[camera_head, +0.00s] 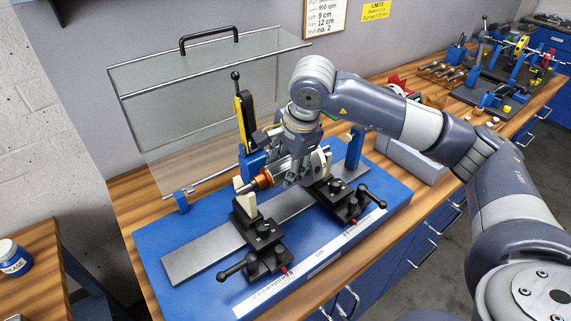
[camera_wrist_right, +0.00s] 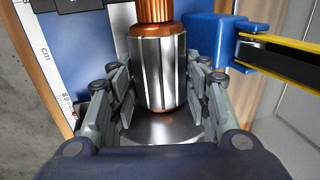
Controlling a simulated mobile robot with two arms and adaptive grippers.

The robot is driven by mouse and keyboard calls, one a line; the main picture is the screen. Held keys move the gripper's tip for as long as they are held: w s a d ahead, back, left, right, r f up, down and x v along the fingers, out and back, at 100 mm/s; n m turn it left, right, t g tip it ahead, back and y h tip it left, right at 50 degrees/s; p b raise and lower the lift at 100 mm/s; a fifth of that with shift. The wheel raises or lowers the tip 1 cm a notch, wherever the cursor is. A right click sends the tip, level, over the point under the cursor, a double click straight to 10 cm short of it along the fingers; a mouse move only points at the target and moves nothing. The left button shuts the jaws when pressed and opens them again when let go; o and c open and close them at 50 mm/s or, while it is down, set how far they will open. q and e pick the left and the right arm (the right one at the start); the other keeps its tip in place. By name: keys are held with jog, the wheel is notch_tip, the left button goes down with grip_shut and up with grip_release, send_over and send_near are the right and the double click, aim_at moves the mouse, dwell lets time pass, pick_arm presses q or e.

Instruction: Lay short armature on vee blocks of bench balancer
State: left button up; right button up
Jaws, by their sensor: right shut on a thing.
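My right gripper (camera_head: 295,174) is shut on the short armature (camera_head: 281,169), over the bench balancer (camera_head: 190,235). In the right wrist view my fingers (camera_wrist_right: 160,110) straddle the steel core of the armature (camera_wrist_right: 157,68), with its copper-coloured end beyond. The copper end (camera_head: 263,181) points left, close to the cream-coloured left vee block (camera_head: 245,200). The right vee block (camera_head: 327,163) is partly hidden by the gripper. The armature lies roughly along the line between the blocks; I cannot tell whether it touches them. My left gripper is not in view.
A clear hinged guard (camera_head: 205,95) with a black handle stands raised behind the balancer. A yellow-and-black arm (camera_head: 244,120) on a blue mount rises close behind the armature. Black clamps with knobs (camera_head: 265,232) stand in front. A grey block (camera_head: 412,160) lies to the right.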

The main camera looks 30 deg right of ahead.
jog(key=shift+f, duration=0.1)
jog(key=o, duration=1.5)
jog(key=shift+s+f, duration=0.1)
jog(key=shift+f, duration=0.1)
jog(key=shift+c, duration=0.5)
jog(key=shift+r, duration=0.2)
notch_tip(320, 180, up, 9)
jog(key=p, duration=0.4)
jog(key=shift+f, duration=0.1)
